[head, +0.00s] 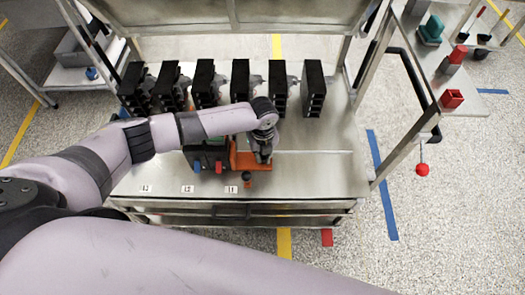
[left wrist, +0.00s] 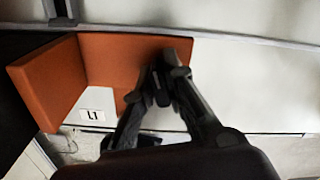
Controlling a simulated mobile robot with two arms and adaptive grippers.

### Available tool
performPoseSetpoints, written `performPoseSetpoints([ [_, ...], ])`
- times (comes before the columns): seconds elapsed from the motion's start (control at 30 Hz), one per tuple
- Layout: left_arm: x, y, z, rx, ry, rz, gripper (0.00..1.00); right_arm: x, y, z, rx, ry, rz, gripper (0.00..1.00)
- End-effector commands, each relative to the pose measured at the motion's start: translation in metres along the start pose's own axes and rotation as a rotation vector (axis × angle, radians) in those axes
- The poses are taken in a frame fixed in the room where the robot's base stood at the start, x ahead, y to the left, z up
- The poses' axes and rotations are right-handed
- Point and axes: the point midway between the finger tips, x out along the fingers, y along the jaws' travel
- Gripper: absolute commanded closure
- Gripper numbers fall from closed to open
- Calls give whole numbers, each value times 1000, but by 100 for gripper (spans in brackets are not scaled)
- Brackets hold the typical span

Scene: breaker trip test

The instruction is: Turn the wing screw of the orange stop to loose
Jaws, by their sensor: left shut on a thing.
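The orange stop (head: 240,160) sits on the metal bench top, right of a dark block with a red and a blue tab. The left wrist view shows the fingers (left wrist: 160,85) closed together at the orange part, around a small dark piece that I take for the wing screw. The wing screw is mostly hidden by the fingers, so its angle cannot be told. My right gripper is out of view.
Several black breakers (head: 207,85) stand in a row behind the stop. The dark block (head: 205,157) is close on the left. A small black knob (head: 247,176) is at the front. The bench top (head: 325,175) is clear on the right. A red ball (head: 422,170) hangs off the right side.

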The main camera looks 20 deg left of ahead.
Motion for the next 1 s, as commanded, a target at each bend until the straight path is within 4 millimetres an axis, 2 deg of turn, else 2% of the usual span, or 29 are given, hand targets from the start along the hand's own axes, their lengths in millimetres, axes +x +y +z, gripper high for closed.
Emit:
performPoseSetpoints([
  [0.4,-2,-1,1,-40,-1,-3,100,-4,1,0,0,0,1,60],
  [0.7,-2,-1,1,-193,-1,-2,100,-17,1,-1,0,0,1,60],
  [1.0,-1,-1,1,-207,-2,-3,100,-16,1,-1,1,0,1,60],
])
